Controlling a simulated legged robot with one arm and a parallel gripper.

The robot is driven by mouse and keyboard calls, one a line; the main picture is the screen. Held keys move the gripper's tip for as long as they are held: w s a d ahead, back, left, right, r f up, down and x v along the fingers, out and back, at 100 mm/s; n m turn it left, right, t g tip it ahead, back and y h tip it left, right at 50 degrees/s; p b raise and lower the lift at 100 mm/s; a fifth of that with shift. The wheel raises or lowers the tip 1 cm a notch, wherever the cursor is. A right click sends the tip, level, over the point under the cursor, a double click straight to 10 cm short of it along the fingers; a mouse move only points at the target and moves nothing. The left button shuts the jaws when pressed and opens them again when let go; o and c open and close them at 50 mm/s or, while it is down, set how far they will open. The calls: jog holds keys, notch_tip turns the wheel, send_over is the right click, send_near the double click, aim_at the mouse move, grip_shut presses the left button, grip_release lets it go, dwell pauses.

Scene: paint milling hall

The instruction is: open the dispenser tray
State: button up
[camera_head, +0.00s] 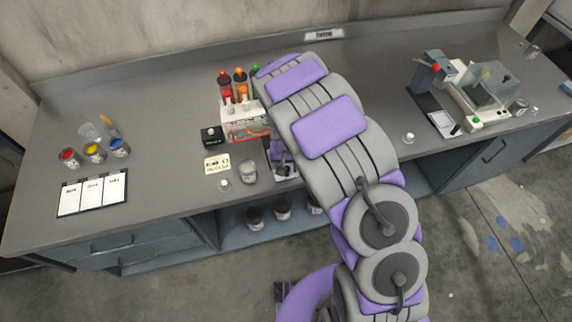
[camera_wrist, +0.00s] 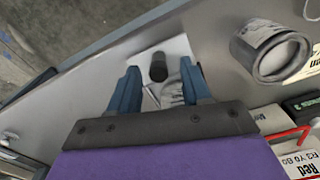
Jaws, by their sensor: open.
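The dispenser (camera_head: 243,122) is a white rack with red, orange and green-capped bottles, partly hidden by my arm. A pale flat tray-like piece (camera_head: 285,174) shows in front of it; I cannot tell whether it is the dispenser tray. In the wrist view a pale plate (camera_wrist: 178,45) with an upright black knob (camera_wrist: 158,67) lies below my gripper. My gripper (camera_wrist: 158,85) is open, with one blue finger on each side of the knob; I cannot tell whether they touch it. In the head view my gripper (camera_head: 282,157) is largely hidden by my arm.
A black box (camera_head: 212,135) and label card (camera_head: 217,165) lie left.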

jog(key=shift+r, duration=0.1)
notch_tip(320, 180, up, 17)
jog(key=p, duration=0.1)
jog(key=shift+p, duration=0.3)
jog(key=shift+r, duration=0.1)
dwell(0.5)
jog(key=s+d+r+m+b, duration=0.1)
jog(key=s+d+r, duration=0.3)
jog(key=s+d, duration=0.15)
jog(key=s+d+r+b, duration=0.1)
jog(key=s+d+r, duration=0.35)
jog(key=s, duration=0.25)
jog(key=s+d+g, duration=0.1)
jog(key=s+d, duration=0.1)
jog(key=s, duration=0.8)
jog(key=s+d+b, duration=0.1)
jog(key=s+d, duration=0.1)
jog(key=s, duration=0.8)
jog(key=shift+s+d+r+n+g, duration=0.15)
jog(key=shift+d+r+n+g, duration=0.05)
jog(key=shift+n+g, duration=0.2)
